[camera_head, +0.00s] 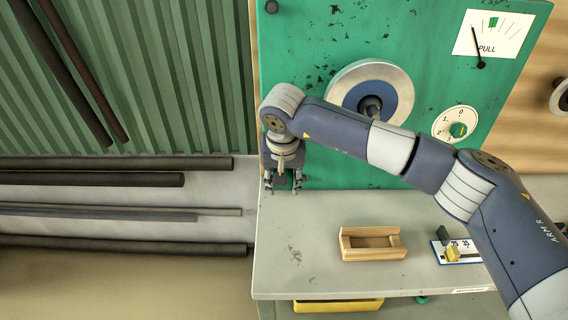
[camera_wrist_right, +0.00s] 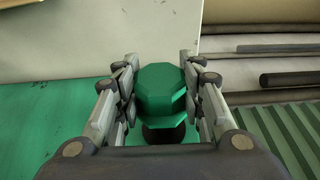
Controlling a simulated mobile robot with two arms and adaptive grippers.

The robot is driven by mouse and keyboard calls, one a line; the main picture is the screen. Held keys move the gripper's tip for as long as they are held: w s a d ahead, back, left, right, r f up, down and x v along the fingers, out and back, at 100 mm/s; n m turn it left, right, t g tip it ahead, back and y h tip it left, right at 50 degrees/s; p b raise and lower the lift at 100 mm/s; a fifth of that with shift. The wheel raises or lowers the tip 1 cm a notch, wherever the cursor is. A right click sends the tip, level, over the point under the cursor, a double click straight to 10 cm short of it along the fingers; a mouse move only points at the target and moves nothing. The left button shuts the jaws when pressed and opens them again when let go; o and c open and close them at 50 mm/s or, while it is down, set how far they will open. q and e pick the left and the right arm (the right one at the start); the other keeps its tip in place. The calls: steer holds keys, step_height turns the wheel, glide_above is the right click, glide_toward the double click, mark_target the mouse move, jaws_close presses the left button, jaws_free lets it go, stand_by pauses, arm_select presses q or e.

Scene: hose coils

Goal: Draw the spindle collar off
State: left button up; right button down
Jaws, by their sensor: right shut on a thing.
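My right gripper (camera_head: 283,186) hangs pointing down by the left edge of the green panel, above the bench's back left corner. In the right wrist view its fingers are shut on a green faceted piece (camera_wrist_right: 161,88), with a dark round part (camera_wrist_right: 163,134) showing at its near end. I cannot tell whether this piece is the spindle collar. The dark spindle (camera_head: 371,104) stands at the middle of a blue disc with a pale rim (camera_head: 397,80) on the panel, away from my gripper. My right arm partly covers the disc. My left gripper is not in view.
A wooden tray (camera_head: 372,254) stands on the grey bench (camera_head: 300,275), with a small gauge (camera_head: 454,250) to its right. The panel bears a white dial (camera_head: 444,124) and a PULL gauge (camera_head: 508,27). Dark pipes (camera_head: 120,163) lie at left. A yellow bin (camera_head: 338,305) sits below.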

steer(key=shift+s, duration=2.15)
steer(key=shift+d, duration=0.1)
